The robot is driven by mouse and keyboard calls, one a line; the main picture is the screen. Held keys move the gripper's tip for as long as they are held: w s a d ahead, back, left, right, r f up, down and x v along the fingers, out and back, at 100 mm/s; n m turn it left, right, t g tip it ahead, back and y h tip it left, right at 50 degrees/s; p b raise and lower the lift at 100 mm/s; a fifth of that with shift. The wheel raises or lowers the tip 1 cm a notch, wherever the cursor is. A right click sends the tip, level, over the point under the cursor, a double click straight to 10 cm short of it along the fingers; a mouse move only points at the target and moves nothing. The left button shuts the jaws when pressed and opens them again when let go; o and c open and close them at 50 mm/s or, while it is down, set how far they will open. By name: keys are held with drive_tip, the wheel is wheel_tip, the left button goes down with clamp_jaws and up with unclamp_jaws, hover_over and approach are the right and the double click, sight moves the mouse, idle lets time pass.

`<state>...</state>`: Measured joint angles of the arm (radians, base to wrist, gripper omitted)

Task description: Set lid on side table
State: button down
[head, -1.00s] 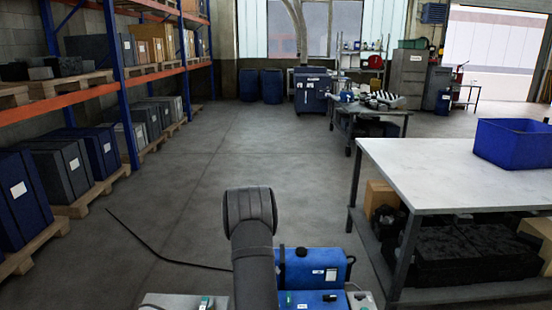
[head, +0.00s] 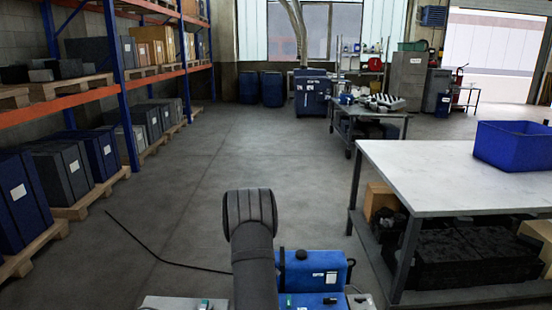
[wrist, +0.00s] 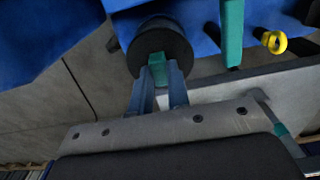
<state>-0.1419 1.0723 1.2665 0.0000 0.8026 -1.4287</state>
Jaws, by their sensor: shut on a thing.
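In the wrist view, my gripper (wrist: 158,84) is shut on the teal-green grip (wrist: 157,68) of a dark round lid (wrist: 160,44). The lid is held at the fingertips, and the fingers hide part of the grip. In the head view my dark arm rises at the bottom centre; the gripper and lid are not in that view. A large white-topped table (head: 425,180) stands at the right. A smaller grey bench (head: 375,112) stands farther back with parts on it. I cannot tell which of these is the side table.
A blue bin (head: 513,147) sits on the white table's right part; its left part is clear. Dark parts lie on its lower shelf. A pallet rack (head: 120,80) lines the left. Open floor (head: 190,160) lies between. A yellow ring (wrist: 273,42) shows in the wrist view.

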drive_tip(key=shift+r, duration=2.8)
